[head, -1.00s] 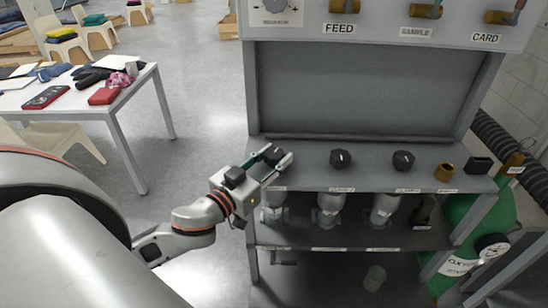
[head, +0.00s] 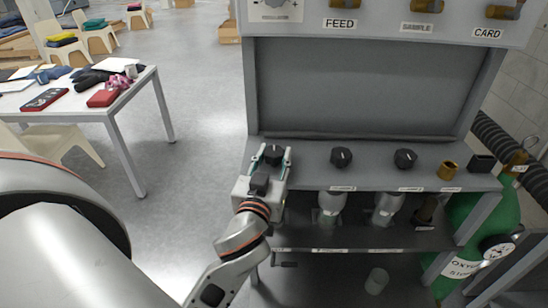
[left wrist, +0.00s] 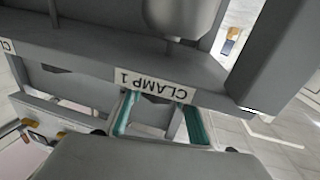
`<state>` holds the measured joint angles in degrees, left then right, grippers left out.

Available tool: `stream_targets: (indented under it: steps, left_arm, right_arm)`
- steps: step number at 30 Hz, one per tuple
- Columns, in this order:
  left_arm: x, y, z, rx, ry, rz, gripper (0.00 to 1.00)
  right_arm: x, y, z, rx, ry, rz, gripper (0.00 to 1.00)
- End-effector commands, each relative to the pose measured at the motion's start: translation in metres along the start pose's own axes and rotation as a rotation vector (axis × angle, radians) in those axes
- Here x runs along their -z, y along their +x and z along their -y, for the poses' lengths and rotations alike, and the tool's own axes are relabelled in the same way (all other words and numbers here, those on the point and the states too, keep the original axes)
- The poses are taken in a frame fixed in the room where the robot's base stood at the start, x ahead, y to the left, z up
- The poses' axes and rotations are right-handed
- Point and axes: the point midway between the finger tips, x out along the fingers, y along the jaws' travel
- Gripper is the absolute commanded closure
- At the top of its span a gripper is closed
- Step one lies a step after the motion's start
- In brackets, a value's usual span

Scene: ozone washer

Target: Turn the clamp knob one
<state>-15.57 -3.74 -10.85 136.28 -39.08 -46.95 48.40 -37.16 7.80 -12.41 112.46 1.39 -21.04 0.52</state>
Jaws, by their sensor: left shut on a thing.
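The clamp knob one (head: 274,152) is the dark round knob at the left end of the grey shelf in the head view. My left gripper (head: 274,157) is shut on it, one finger on each side. The gripper comes in from the front edge of the shelf. In the left wrist view, the "CLAMP 1" label (left wrist: 155,81) appears upside down on the edge, above my two teal-padded fingers (left wrist: 158,117). The knob's pointer mark cannot be made out. My right gripper is not in view.
Two more dark knobs (head: 341,157) (head: 405,159) and a brass fitting (head: 447,170) stand to the right on the shelf. Glass vessels (head: 331,207) hang below. A green oxygen cylinder (head: 474,235) stands at right. A white table (head: 143,90) stands at left, with open floor between.

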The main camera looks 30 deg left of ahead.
Motion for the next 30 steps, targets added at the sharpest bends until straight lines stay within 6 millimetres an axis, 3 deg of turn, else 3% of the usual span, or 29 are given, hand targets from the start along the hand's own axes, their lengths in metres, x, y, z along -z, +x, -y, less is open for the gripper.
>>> stream_targets:
  steps: [15,16,18,30]
  left_arm:
    - [0.0034,0.0004,0.0007,0.013,-0.001,-0.007,0.89]
    - [0.0035,0.0004,0.0007,0.013,-0.001,-0.008,0.62]
    - [0.0032,0.0004,0.0006,0.013,-0.001,-0.007,0.49]
    - [0.0012,0.0002,0.0002,0.012,0.0,-0.003,0.49]
  right_arm:
    - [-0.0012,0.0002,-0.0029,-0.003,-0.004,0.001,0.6]
    - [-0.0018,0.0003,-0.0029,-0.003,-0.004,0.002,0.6]
    - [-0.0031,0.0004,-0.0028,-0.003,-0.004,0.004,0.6]
    - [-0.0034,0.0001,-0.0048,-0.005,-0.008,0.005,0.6]
